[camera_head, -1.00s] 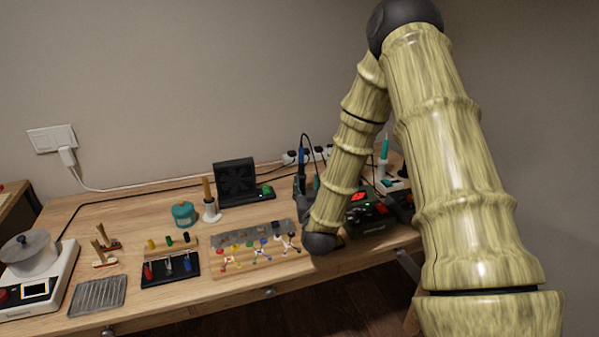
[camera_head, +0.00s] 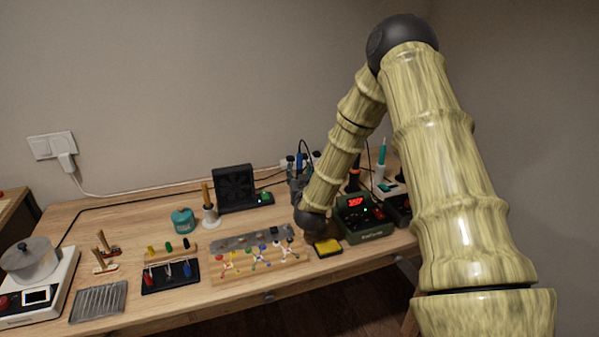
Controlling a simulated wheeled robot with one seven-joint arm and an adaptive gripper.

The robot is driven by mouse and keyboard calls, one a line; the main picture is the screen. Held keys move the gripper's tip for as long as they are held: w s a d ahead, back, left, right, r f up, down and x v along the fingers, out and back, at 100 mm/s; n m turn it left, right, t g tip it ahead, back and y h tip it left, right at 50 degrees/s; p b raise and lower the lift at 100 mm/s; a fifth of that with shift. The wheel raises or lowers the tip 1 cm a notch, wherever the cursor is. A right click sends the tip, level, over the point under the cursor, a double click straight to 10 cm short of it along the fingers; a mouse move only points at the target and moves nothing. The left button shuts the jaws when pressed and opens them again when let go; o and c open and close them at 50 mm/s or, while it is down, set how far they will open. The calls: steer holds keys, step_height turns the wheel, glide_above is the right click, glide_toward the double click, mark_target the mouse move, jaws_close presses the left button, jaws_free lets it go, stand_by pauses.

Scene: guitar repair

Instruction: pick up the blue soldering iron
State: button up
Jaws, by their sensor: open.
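The blue soldering iron (camera_head: 301,160) stands upright near the back of the bench, with a black cable looping up from its top. Only its upper part shows; the lower part is hidden behind my gripper and arm. My gripper (camera_head: 297,183) is open, seen small and dark from behind. It is at the iron, in front of or around its lower part; I cannot tell whether the fingers touch it.
Right of my wrist are a green soldering station (camera_head: 362,222) with a red display, a yellow sponge (camera_head: 327,247) and a teal iron (camera_head: 382,152). A black fan (camera_head: 235,188) and a wood-handled iron (camera_head: 206,194) stand left. The bench's left middle holds several small tools.

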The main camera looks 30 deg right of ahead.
mark_target(300, 154)
steer(key=shift+w+d, duration=0.1)
jaws_close()
stand_by(0.3)
steer(key=shift+r+b, duration=0.3)
steer(key=shift+r, duration=4.7)
